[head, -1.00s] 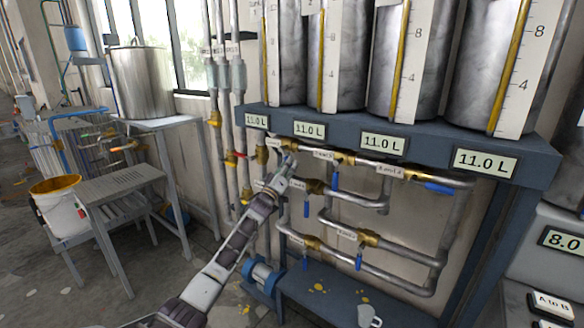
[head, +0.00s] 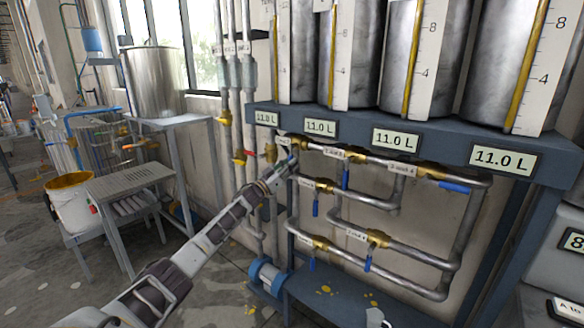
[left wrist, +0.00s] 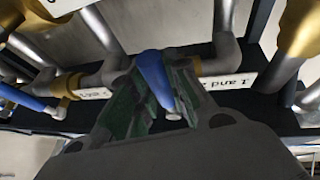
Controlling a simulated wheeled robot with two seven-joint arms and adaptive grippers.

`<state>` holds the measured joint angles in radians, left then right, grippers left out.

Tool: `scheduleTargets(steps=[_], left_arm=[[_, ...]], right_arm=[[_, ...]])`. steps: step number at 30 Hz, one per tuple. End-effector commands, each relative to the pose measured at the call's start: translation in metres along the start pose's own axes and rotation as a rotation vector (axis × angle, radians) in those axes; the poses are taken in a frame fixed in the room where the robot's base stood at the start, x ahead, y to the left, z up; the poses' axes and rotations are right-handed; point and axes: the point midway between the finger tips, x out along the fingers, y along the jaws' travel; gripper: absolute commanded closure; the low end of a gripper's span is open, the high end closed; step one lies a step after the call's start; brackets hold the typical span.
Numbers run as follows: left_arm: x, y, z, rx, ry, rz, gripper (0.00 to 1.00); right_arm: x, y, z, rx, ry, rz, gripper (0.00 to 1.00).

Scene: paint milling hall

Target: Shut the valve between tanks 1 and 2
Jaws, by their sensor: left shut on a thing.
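The valve between tanks 1 and 2 is on the upper pipe below the left tanks. Its blue lever (left wrist: 153,75) lies between the fingers of my left gripper (left wrist: 158,108) in the left wrist view, pointing across the pipe there. A white label (left wrist: 226,82) on that pipe partly reads "1 and" upside down. In the head view my left gripper (head: 290,160) reaches from the lower left to the left end of the upper pipe and is shut on the lever. It hides most of this valve. My right gripper is out of view.
Other valves with blue levers are close by: one lever (head: 345,179) hangs down, another (head: 455,187) lies along the upper pipe. Lower pipes (head: 400,203) run beneath. Vertical pipes (head: 238,120) stand just left. A blue shelf (head: 335,290) is below.

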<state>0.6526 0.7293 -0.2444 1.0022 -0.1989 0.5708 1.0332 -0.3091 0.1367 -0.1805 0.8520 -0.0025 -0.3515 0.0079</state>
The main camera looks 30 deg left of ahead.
Motion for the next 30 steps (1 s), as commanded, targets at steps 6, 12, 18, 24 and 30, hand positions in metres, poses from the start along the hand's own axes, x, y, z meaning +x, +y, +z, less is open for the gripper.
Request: scheduleTargets(steps=[6, 12, 18, 24, 30], left_arm=[[0.0, -0.001, 0.0, 0.014, -0.003, 0.004, 1.0], [0.0, -0.002, 0.0, 0.014, -0.003, 0.003, 1.0], [0.0, -0.001, 0.0, 0.013, -0.003, 0.003, 0.6], [0.0, -0.001, 0.0, 0.011, -0.002, 0.004, 0.6], [-0.001, -0.001, 0.0, 0.01, -0.002, 0.004, 0.6]], right_arm=[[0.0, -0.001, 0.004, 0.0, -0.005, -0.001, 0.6], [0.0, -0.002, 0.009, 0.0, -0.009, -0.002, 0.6], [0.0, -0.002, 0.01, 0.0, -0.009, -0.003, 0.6], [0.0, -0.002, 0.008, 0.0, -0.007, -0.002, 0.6], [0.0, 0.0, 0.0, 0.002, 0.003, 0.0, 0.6]])
